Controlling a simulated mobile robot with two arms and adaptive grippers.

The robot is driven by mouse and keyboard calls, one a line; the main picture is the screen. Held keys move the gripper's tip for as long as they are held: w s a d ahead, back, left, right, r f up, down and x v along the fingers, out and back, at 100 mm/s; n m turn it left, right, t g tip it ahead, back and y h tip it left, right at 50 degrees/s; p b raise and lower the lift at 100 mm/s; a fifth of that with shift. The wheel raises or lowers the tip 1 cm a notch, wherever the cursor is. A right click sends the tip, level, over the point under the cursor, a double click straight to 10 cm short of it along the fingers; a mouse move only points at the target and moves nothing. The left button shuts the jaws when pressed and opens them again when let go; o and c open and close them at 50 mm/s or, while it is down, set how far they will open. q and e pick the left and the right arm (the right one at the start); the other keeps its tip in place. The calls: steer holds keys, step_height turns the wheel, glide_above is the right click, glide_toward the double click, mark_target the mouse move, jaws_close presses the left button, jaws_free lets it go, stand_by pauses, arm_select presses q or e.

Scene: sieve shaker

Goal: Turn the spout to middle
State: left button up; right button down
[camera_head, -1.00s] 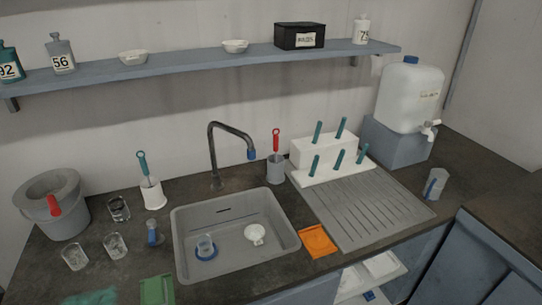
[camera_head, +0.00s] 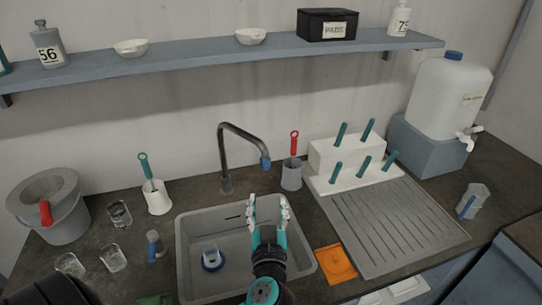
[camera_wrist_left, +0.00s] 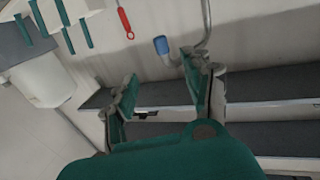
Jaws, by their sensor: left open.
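The dark curved spout (camera_head: 240,132) stands behind the sink (camera_head: 187,250). Its blue tip (camera_head: 266,164) points to the right in the head view. My left gripper (camera_head: 268,204) is over the sink, open and empty, with its fingers pointing up the picture, below and apart from the blue tip. In the left wrist view the blue tip (camera_wrist_left: 161,45) shows just beyond the gap between the open fingers (camera_wrist_left: 160,75), and part of the grey spout pipe (camera_wrist_left: 206,20) shows to its right. My right gripper is not in view.
A grey holder (camera_head: 291,176) with a red-handled brush stands right of the spout. A white rack (camera_head: 345,181) with several teal pegs is farther right, behind the drainboard (camera_head: 385,232). A white brush holder (camera_head: 157,199) stands to the left. My arm covers part of the sink.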

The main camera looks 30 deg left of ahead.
mark_target(265, 165)
arm_select(q)
steer(key=p+x, duration=0.3)
steer(key=x, duration=0.4)
steer(key=p+x, duration=0.3)
steer(key=x, duration=0.5)
steer(key=shift+w+a+r, duration=0.1)
steer(key=shift+a+r, duration=0.15)
steer(key=shift+a, duration=0.1)
steer(key=shift+w+a, duration=0.25)
steer(key=shift+w, duration=0.1)
steer(key=shift+f, duration=0.1)
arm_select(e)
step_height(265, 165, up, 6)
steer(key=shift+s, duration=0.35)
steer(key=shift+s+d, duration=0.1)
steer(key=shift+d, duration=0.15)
